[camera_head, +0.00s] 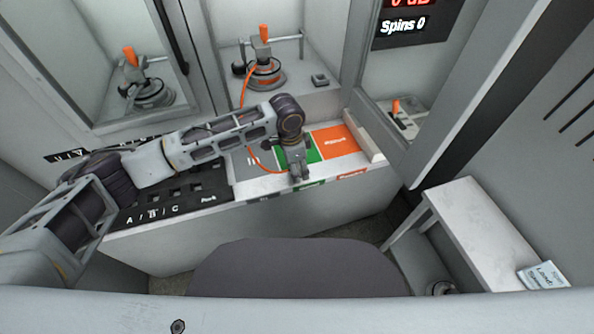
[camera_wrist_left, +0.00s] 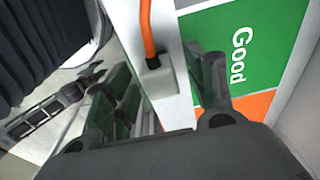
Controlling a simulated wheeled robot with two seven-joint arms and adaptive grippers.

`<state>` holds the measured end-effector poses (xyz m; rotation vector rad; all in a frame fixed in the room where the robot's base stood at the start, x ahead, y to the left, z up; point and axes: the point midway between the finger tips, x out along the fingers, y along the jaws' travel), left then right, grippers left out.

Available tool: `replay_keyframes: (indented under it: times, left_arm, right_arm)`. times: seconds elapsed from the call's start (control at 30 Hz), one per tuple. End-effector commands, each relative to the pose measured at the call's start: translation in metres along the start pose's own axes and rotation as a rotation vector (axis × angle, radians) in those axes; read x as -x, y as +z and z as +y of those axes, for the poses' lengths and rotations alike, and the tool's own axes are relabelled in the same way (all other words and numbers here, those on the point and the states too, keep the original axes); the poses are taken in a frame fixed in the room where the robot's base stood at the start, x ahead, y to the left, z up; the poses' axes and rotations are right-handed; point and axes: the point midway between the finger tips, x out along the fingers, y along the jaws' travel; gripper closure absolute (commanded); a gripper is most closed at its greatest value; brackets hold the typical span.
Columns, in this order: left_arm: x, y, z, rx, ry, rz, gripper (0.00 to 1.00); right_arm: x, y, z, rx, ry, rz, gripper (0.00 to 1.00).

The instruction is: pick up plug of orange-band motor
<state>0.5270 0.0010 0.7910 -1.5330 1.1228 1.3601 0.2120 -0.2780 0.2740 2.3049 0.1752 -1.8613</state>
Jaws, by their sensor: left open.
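The orange-band motor (camera_head: 264,76) stands in the middle bay at the back, under a clamp with an orange handle. Its orange cable (camera_head: 243,92) runs down behind my left arm and reappears near my left gripper (camera_head: 298,176). In the left wrist view, the orange cable (camera_wrist_left: 147,30) ends in a dark collar at a pale plug (camera_wrist_left: 174,92). My left gripper (camera_wrist_left: 160,105) is open, with one finger on each side of the plug. Whether the fingers touch it I cannot tell. My right gripper is not in view.
The counter has a green "Good" zone (camera_wrist_left: 240,52), an orange zone (camera_head: 336,141) and a black socket panel (camera_head: 185,195) marked A, B, C. Another motor (camera_head: 147,93) stands in the left bay. A white side table (camera_head: 475,225) stands at right.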

Motion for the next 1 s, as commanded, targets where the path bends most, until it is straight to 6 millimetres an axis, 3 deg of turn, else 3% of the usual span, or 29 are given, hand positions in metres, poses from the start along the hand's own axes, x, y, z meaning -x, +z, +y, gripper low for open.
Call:
replay_keyframes:
  times: [0.5,0.9,1.0]
  left_arm:
    - [-0.0024,-0.0002,0.0000,0.000,-0.001,0.001,0.45]
    - [-0.0023,-0.0001,-0.0001,0.000,-0.001,0.000,0.96]
    - [-0.0022,-0.0002,-0.0002,0.000,-0.001,0.001,0.98]
  right_arm:
    - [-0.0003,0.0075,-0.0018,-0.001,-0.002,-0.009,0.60]
    - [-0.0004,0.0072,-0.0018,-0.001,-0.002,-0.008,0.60]
    - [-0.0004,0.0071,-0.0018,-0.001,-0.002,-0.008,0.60]
